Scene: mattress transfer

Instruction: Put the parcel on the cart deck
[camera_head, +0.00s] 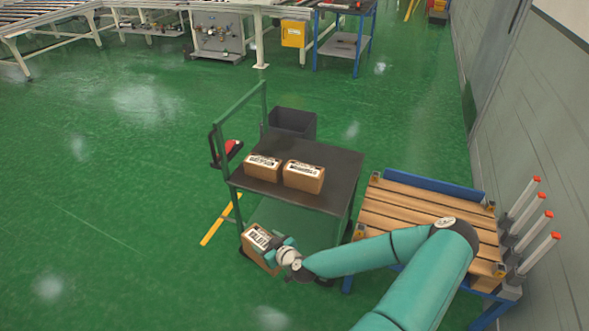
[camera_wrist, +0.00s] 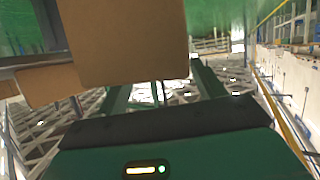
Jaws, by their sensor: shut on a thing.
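A brown cardboard parcel (camera_head: 257,252) with a white printed label is held by my gripper (camera_head: 277,251) at the near side of the cart. My gripper is shut on this parcel, which looks tilted. The parcel appears lower than the dark cart deck (camera_head: 338,169) and outside its near edge. In the wrist view the large plain brown box face at the top (camera_wrist: 125,40) appears to be the held parcel. Two similar labelled parcels, a left one (camera_head: 262,169) and a right one (camera_head: 303,178), sit side by side on the deck.
The cart has a green handle frame (camera_head: 239,112) at its left and a lower green shelf. A dark bin (camera_head: 292,122) stands behind it. A slatted wooden table (camera_head: 401,206) with blue frame and red-tipped posts (camera_head: 533,205) is at right. Green floor at left is open.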

